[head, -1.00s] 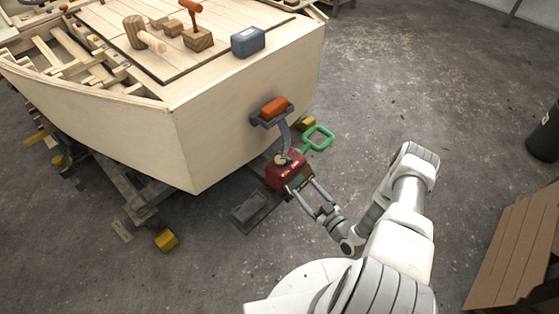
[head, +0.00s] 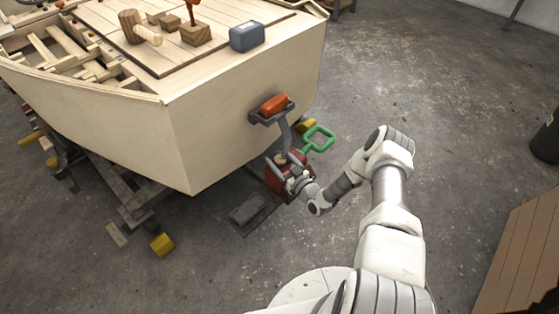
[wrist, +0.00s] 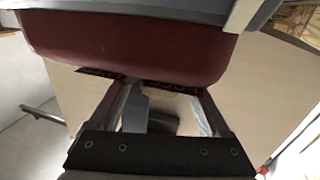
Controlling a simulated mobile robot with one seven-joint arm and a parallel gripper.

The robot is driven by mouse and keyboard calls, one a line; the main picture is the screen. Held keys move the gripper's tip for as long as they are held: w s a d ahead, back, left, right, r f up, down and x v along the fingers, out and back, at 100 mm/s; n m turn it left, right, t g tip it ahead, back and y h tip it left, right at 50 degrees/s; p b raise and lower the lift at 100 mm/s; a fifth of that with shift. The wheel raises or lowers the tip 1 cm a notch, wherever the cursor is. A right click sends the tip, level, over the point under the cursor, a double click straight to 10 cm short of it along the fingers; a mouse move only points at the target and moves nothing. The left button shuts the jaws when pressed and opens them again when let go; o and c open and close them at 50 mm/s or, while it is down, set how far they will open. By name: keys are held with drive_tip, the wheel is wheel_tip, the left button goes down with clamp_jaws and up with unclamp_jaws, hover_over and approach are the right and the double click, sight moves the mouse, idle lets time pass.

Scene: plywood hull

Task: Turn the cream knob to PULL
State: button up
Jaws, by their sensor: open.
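The red box (head: 272,179) with a small cream knob (head: 281,158) on top stands low beside the hull's flat end in the head view. My gripper (head: 284,164) is open at the box, its fingers apart on either side of the knob area. I cannot tell whether they touch the knob. In the wrist view the red box (wrist: 130,42) fills the upper middle, just beyond my fingertips (wrist: 167,88). A dark strip with red lettering (wrist: 160,84) shows partly there. The pale patch between the fingers cannot be clearly told as knob or hull. The word PULL is not readable.
A green loop handle (head: 319,138) sticks out right of the box. A grey bracket (head: 283,133) with an orange block (head: 274,104) is above it. The plywood hull (head: 225,130) stands close behind.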

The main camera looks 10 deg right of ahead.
drive_tip(key=shift+w, duration=0.1)
clamp_jaws()
idle(0.4)
drive_tip(key=shift+a+m+h, duration=0.1)
drive_tip(key=shift+m+h, duration=0.2)
drive_tip(key=shift+h, duration=0.1)
drive_tip(key=m+t+h+p, duration=0.1)
drive_tip(key=m+h, duration=0.1)
drive_tip(key=h, duration=0.2)
drive_tip(key=shift+m, duration=0.3)
drive_tip(key=m+h, duration=0.2)
drive_tip(key=h, duration=0.1)
drive_tip(key=m+h+p, duration=0.1)
drive_tip(key=h, duration=0.2)
drive_tip(key=shift+m, duration=0.4)
drive_tip(key=m+g+h, duration=0.1)
drive_tip(key=m+h, duration=0.2)
drive_tip(key=h, duration=0.1)
drive_tip(key=shift+g+h, duration=0.3)
drive_tip(key=shift+g, duration=0.1)
drive_tip(key=shift+d+m+g+h+b, duration=0.2)
drive_tip(key=shift+m+g+h, duration=0.3)
drive_tip(key=shift+m+h, duration=0.25)
drive_tip(key=shift+d+m+g+h+b, duration=0.15)
drive_tip(key=shift+m+g+h, duration=0.4)
drive_tip(key=shift+h, duration=0.3)
drive_tip(key=shift+a, duration=0.1)
